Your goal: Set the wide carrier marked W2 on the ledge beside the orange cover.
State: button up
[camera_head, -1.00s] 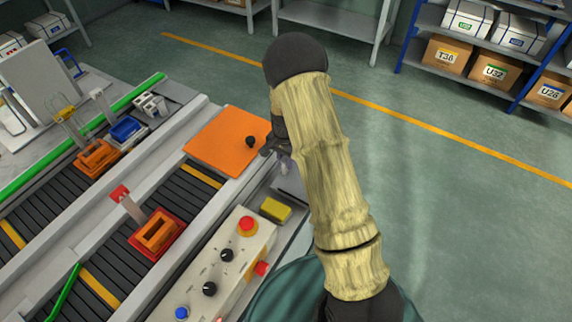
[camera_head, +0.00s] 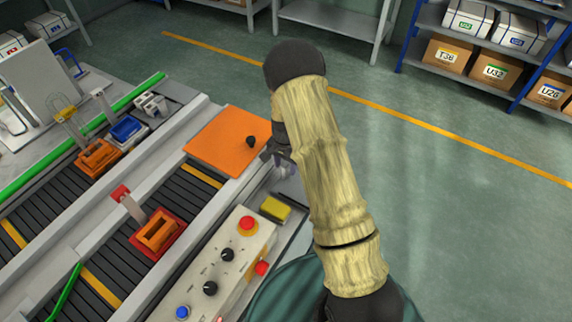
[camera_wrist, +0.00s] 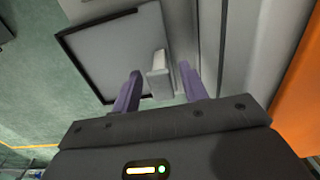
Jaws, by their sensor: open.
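My gripper (camera_wrist: 160,69) is open, with two purple fingers apart. A pale upright block (camera_wrist: 158,80) stands between the fingers, with gaps visible on both sides. Behind it is a grey panel with a black border (camera_wrist: 98,60). I cannot tell whether the block belongs to that panel. No W2 mark is readable, so I cannot identify the carrier. In the head view my arm partly hides the gripper (camera_head: 282,166), right of the cover.
A control box (camera_head: 222,262) with red buttons and black knobs stands in front, with a yellow block (camera_head: 275,208) beside it. Orange frames (camera_head: 157,232) (camera_head: 98,157) and a blue one (camera_head: 127,130) sit on or by the roller conveyor. Open floor lies to the right.

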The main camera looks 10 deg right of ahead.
notch_tip(320, 180, up, 12)
jog(key=b, duration=0.1)
dwell(0.4)
jog(key=shift+f, duration=0.1)
jog(key=s+r+n+t, duration=0.1)
jog(key=s+r+n, duration=0.3)
jog(key=s, duration=0.6)
jog(key=s+r+n+t, duration=0.1)
jog(key=s+r+n, duration=0.4)
jog(key=s, duration=0.6)
jog(key=shift+s+t, duration=0.15)
jog(key=shift+t, duration=0.15)
jog(key=shift+d, duration=0.1)
